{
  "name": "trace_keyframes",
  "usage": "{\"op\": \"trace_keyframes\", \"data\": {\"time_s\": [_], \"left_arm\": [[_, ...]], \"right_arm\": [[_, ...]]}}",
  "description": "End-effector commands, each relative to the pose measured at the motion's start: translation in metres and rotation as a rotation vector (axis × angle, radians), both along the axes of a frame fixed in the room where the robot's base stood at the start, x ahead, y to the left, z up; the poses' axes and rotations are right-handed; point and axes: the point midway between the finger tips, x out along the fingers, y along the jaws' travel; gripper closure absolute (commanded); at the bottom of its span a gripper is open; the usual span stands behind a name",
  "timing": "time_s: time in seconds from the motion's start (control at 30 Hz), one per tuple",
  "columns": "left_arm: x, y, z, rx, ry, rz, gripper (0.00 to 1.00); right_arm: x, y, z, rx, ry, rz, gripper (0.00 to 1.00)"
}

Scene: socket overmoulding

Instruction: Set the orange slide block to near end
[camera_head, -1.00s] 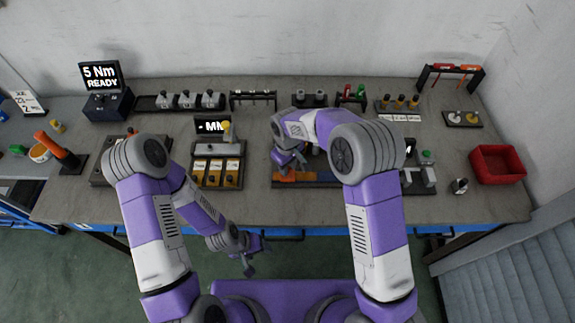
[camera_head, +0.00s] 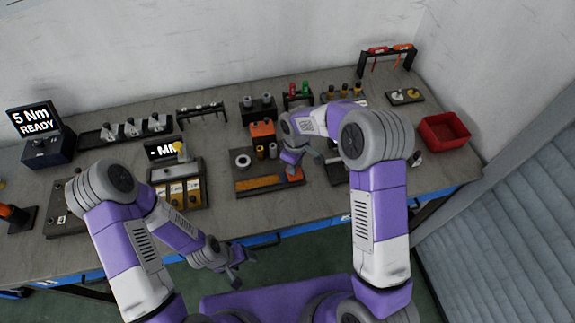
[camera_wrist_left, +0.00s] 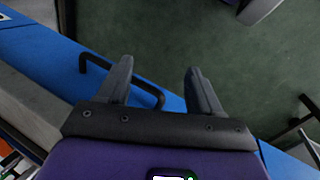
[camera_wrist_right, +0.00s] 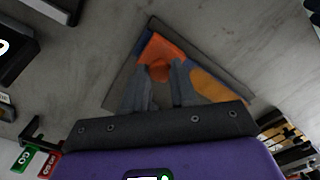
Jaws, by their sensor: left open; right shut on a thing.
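The orange slide block (camera_head: 296,175) sits at the right end of its dark base plate (camera_head: 241,195) in the head view. An amber strip (camera_head: 257,183) runs along the plate to its left. My right gripper (camera_head: 291,163) is above that end and shut on the block, partly hiding it. The right wrist view shows the orange block (camera_wrist_right: 163,52) between the fingertips (camera_wrist_right: 161,68), with the amber strip (camera_wrist_right: 212,88) to the right. My left gripper (camera_head: 234,279) is open and empty, low in front of the bench edge. Its spread fingers (camera_wrist_left: 158,72) show in the left wrist view.
Behind the plate stand a white ring (camera_head: 243,160), small cylinders and an orange-fronted fixture (camera_head: 262,131). A red bin (camera_head: 444,131) is at the right. Blue drawer fronts with handles (camera_wrist_left: 88,62) lie beside my left gripper.

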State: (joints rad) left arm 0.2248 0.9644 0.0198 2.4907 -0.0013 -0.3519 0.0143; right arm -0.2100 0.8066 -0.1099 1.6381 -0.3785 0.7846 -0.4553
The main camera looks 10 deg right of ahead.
Motion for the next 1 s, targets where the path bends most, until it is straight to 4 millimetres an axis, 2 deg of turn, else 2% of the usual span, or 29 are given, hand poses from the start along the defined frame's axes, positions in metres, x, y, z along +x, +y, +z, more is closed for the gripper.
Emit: {"op": "trace_keyframes", "data": {"time_s": [0.03, 0.27, 0.3, 0.47, 0.77, 0.87, 1.0], "left_arm": [[0.0, 0.0, 0.0, 0.0, 0.0, 0.0, 0.35], [0.0, 0.0, 0.0, 0.0, 0.0, 0.0, 0.35], [0.0, 0.0, 0.0, 0.0, 0.0, 0.0, 0.35], [0.0, 0.0, 0.0, 0.0, 0.0, 0.0, 0.35], [0.0, 0.0, 0.0, 0.0, 0.0, 0.0, 0.35], [0.0, 0.0, 0.002, 0.0, 0.0, 0.0, 0.35], [0.0, 0.0, 0.005, 0.0, 0.0, 0.0, 0.35]], "right_arm": [[0.001, -0.005, 0.0, -0.006, -0.003, -0.002, 1.0], [0.002, -0.006, 0.001, -0.008, -0.003, -0.004, 1.0], [0.002, -0.007, 0.001, -0.008, -0.004, -0.005, 0.72], [0.001, -0.006, 0.001, -0.007, -0.002, -0.005, 0.48], [0.001, -0.004, 0.002, -0.004, -0.002, -0.003, 0.48], [0.002, -0.004, 0.012, -0.004, -0.003, -0.003, 0.48], [0.002, -0.004, 0.036, -0.003, -0.005, -0.004, 0.48]]}}
